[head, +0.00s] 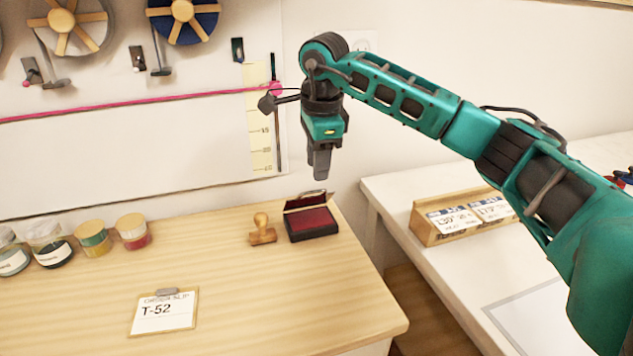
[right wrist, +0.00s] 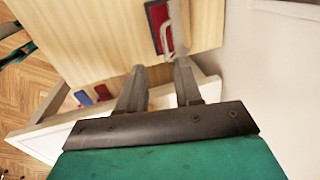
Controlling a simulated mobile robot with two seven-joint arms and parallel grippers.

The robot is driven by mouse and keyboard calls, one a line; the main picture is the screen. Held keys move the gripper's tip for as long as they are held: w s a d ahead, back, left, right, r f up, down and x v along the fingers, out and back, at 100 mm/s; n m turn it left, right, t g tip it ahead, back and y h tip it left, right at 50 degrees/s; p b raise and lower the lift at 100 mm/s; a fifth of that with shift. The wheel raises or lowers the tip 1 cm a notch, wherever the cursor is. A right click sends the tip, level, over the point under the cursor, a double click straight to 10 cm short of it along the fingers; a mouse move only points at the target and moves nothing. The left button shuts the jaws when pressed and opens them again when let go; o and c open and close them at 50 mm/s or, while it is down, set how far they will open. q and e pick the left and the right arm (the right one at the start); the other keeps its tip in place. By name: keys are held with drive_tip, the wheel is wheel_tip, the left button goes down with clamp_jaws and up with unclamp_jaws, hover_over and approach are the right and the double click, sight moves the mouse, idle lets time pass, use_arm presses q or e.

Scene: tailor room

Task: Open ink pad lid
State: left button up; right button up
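The ink pad (head: 313,224) is a dark box with a red pad, near the back right of the wooden table. Its lid (head: 305,201) stands raised at the back edge, with a loop handle on top, and the red surface is exposed. The ink pad (right wrist: 157,22) also shows at the top of the right wrist view, with the pale handle (right wrist: 167,39) close to one finger. My right gripper (head: 320,168) hangs pointing down above and behind the pad, clear of it. Its fingers are apart with nothing between them. My left gripper is not in view.
A wooden stamp (head: 262,231) stands just left of the pad. Several ink jars (head: 133,231) line the left, and an order slip (head: 164,313) lies in front. The white wall is close behind. A white table (head: 455,265) with a card holder (head: 465,219) stands right.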

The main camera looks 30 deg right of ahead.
drive_tip(key=shift+s+a+r, duration=0.1)
drive_tip(key=shift+s+r, duration=0.1)
drive_tip(key=shift+r, duration=0.95)
drive_tip(key=shift+s+a+r, duration=0.1)
drive_tip(key=shift+s+r, duration=0.1)
drive_tip(key=shift+r, duration=0.95)
drive_tip(key=shift+c, duration=0.3)
